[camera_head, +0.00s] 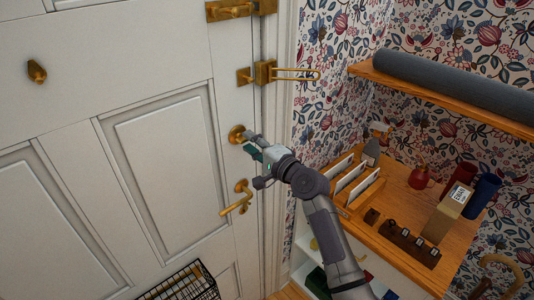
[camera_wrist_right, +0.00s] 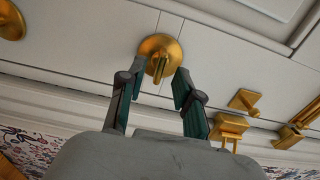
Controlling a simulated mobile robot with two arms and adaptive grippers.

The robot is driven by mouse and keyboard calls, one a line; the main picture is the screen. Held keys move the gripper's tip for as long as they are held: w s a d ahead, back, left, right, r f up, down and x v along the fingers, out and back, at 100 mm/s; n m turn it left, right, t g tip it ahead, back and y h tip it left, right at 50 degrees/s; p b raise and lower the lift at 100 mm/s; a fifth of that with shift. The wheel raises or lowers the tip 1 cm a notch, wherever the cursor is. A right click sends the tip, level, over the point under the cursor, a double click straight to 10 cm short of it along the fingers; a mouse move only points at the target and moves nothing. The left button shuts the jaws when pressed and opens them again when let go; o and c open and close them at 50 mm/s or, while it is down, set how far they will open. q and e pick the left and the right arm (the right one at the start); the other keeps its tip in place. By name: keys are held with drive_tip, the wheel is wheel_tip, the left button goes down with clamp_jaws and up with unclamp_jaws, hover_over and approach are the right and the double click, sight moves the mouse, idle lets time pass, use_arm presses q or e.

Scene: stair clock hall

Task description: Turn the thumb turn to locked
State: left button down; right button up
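The brass thumb turn (camera_head: 238,134) sits on the white door (camera_head: 165,140) near its right edge, above the lever handle (camera_head: 238,198). In the right wrist view the thumb turn (camera_wrist_right: 159,57) shows as a round plate with a narrow tab standing out from it. My right gripper (camera_head: 252,143) is at the thumb turn. In the right wrist view its two fingers (camera_wrist_right: 158,90) are apart, one on each side of the tab, with gaps visible between them and it. My left gripper is not in view.
A brass swing-bar latch (camera_head: 270,74) and a bolt (camera_head: 238,9) are on the door edge above. A wooden shelf unit (camera_head: 425,258) with letters, bottles and boxes stands right of my arm. A wire basket (camera_head: 186,284) is low on the door.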

drive_tip(key=v, duration=0.9)
drive_tip(key=shift+w+r, duration=0.1)
drive_tip(key=s+d+f+n+g+h+b, duration=0.15)
drive_tip(key=s+f, duration=0.25)
drive_tip(key=f, duration=1.2)
drive_tip(key=s+d+f+n+g+h+b, duration=0.1)
drive_tip(key=s+d+f+g+h+b, duration=0.2)
drive_tip(key=f, duration=1.2)
drive_tip(key=s+d+f+n+g+h+b, duration=0.1)
drive_tip(key=s+d+f+n+g+h, duration=0.3)
drive_tip(key=f, duration=1.2)
drive_tip(key=s+d+f+n+g+b, duration=0.1)
drive_tip(key=s+d+f+n+b, duration=0.15)
drive_tip(key=s+f, duration=1.6)
drive_tip(key=s+d+f+n+g, duration=0.1)
drive_tip(key=s+f, duration=0.2)
drive_tip(key=s, duration=0.5)
drive_tip(key=s+d+f+n+g+h+b, duration=0.1)
drive_tip(key=s+d+f+n, duration=0.1)
drive_tip(key=s, duration=0.6)
drive_tip(key=s+d+f+n+g+h+b, duration=0.1)
drive_tip(key=s+f, duration=0.3)
drive_tip(key=s, duration=0.4)
drive_tip(key=shift+s+d+f+g, duration=0.25)
drive_tip(key=shift+s+d+g, duration=0.1)
drive_tip(key=shift+d+g, duration=0.25)
